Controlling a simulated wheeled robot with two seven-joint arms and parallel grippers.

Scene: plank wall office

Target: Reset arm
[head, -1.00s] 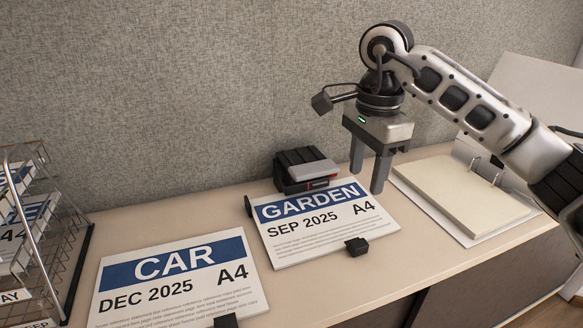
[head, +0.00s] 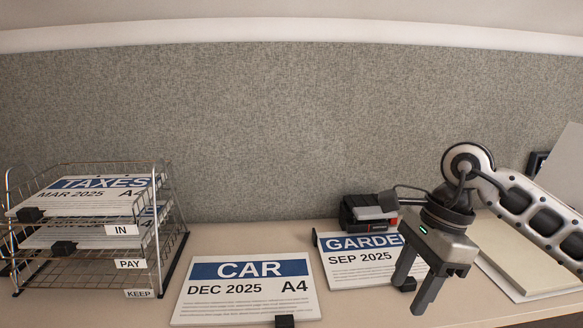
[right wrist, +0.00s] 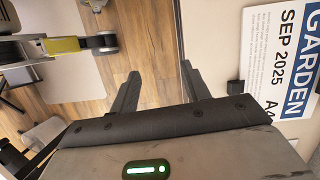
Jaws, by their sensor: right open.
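My right gripper (head: 417,282) is open and empty in the head view, in front of the right part of the GARDEN sheet (head: 352,270), and hides part of it. In the right wrist view the two fingers (right wrist: 160,88) are apart with nothing between them, and the desk edge and wooden floor lie beyond. The GARDEN sheet (right wrist: 282,60) lies at the right of that view, beside the fingers. The CAR sheet (head: 248,290) lies flat on the desk left of the GARDEN sheet. My left gripper is not in view.
A wire tray rack (head: 160,240) labelled IN, PAY and KEEP stands at the left, with a TAXES sheet (head: 95,197) on top. A black device (head: 368,212) sits behind the GARDEN sheet. A grey partition (head: 290,130) closes the back.

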